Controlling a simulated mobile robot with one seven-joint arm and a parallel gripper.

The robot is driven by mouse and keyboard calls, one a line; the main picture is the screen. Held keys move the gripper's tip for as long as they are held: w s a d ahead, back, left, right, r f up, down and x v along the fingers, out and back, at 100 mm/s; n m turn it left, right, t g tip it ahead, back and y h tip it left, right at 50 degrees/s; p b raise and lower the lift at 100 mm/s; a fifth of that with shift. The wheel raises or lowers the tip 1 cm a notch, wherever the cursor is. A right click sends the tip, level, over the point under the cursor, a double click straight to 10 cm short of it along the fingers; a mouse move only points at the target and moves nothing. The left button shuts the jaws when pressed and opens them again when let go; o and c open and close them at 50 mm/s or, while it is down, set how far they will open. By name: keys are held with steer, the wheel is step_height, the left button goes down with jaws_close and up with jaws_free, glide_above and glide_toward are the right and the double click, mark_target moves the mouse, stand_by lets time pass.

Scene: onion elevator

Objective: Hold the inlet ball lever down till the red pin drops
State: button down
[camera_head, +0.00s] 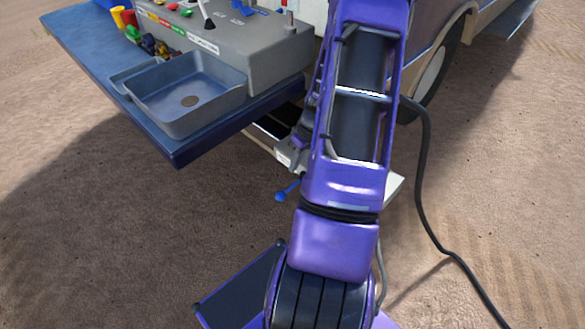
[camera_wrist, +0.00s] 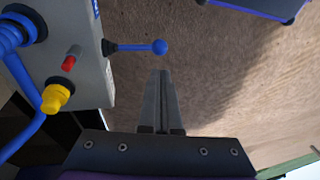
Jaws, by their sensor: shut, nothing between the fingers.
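The inlet ball lever, a blue rod with a ball end (camera_wrist: 160,47), sticks out to the right from a grey box (camera_wrist: 95,80) in the wrist view. Its blue ball also shows in the head view (camera_head: 281,197), left of my arm. A red pin (camera_wrist: 70,63) stands out from the box face beside a yellow knob (camera_wrist: 55,97). In the head view my arm hides the gripper and most of the box.
A blue hose (camera_wrist: 15,75) joins the box at left. In the head view a blue shelf (camera_head: 180,152) carries a metal basin (camera_head: 160,112) and a grey control panel (camera_head: 268,62). A black cable (camera_head: 420,185) hangs at right over open sandy ground.

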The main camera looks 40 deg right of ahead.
mark_target(282, 193)
steer(key=x, duration=1.1)
steer(key=shift+w+f, duration=0.1)
steer(key=shift+f, duration=0.25)
